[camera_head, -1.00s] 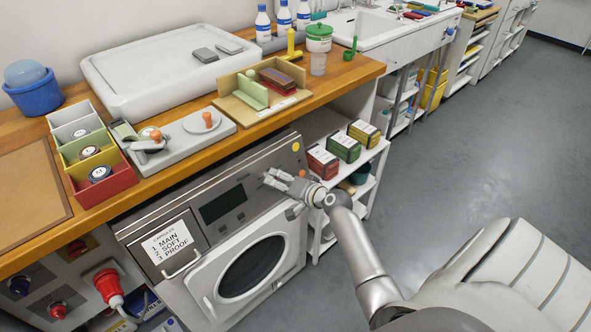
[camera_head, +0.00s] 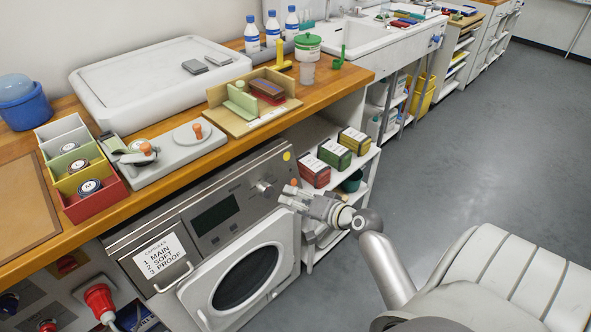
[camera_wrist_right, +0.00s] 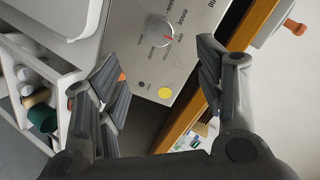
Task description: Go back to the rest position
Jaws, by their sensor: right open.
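My right gripper (camera_head: 292,198) is open and empty in front of the washing machine's control panel (camera_head: 215,213). Its fingers point toward the panel's right end, and its arm comes in from the lower right. The panel's knob (camera_head: 264,188) stands clear of the fingers, with a visible gap. In the right wrist view the two fingers (camera_wrist_right: 162,60) are spread wide. The knob (camera_wrist_right: 158,32) shows beyond them, with a yellow dot (camera_wrist_right: 165,92) on the panel nearby. My left gripper is not in view.
The machine's round door (camera_head: 245,283) is just below my right gripper. An open shelf (camera_head: 335,200) with several boxes stands close to its right. The wooden counter (camera_head: 215,150) runs above, carrying trays and bottles. The grey floor (camera_head: 480,150) at right is clear.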

